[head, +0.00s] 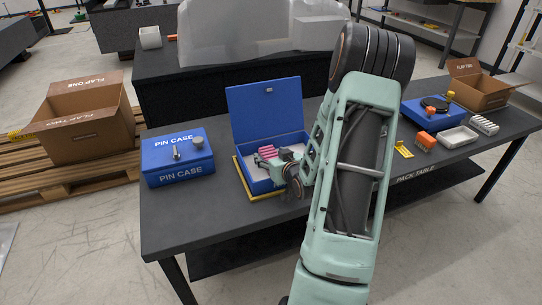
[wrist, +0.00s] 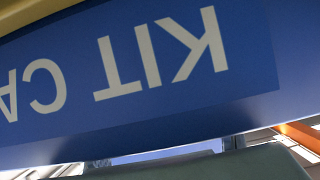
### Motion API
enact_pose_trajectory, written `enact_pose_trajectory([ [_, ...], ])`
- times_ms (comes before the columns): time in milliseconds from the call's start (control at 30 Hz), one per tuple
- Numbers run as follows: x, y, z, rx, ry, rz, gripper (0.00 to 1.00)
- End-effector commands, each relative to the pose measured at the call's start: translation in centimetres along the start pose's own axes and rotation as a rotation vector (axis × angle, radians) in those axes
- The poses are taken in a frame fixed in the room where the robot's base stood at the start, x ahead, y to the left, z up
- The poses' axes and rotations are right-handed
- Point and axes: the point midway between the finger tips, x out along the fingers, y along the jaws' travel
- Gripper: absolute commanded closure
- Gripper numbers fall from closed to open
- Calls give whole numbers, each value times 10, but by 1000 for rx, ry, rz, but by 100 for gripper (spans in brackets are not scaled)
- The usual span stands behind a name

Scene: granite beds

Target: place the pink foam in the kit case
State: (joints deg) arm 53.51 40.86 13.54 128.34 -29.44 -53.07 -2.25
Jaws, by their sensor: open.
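The kit case (head: 265,110) is a blue box on the table, its lid standing open at the back and its inside pale. Its blue wall with upside-down "KIT CA" lettering fills much of the wrist view (wrist: 250,80). The pink foam (head: 263,154) is a ribbed pink piece that shows inside the case, behind my fingers; whether it lies flat on the floor of the case is too small to tell. My gripper (head: 267,160) is open at the case's front part, close to the foam. My wrist and arm hide the case's right front corner.
A shut blue pin case (head: 177,158) stands to the left on the pack table (head: 210,215). A yellow edge (head: 243,178) shows under the kit case. Right of my arm are a yellow piece (head: 403,150), an orange block (head: 425,141), a pale tray (head: 457,137) and an open carton (head: 480,90).

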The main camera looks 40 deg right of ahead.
Motion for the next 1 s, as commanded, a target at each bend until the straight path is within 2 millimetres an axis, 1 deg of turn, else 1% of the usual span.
enact_pose_trajectory([
  [167, -32, 1, -3, 1, -2, 2, 44],
  [300, -64, 1, -3, 1, -1, 4, 44],
  [400, -85, 1, -3, 1, -1, 3, 44],
  [500, -101, 1, -2, 1, 0, 3, 44],
  [600, -113, 1, -2, 0, 0, 1, 44],
  [700, -119, 1, -1, 1, -1, 2, 44],
  [1000, -120, 0, 0, 1, 0, 1, 44],
])
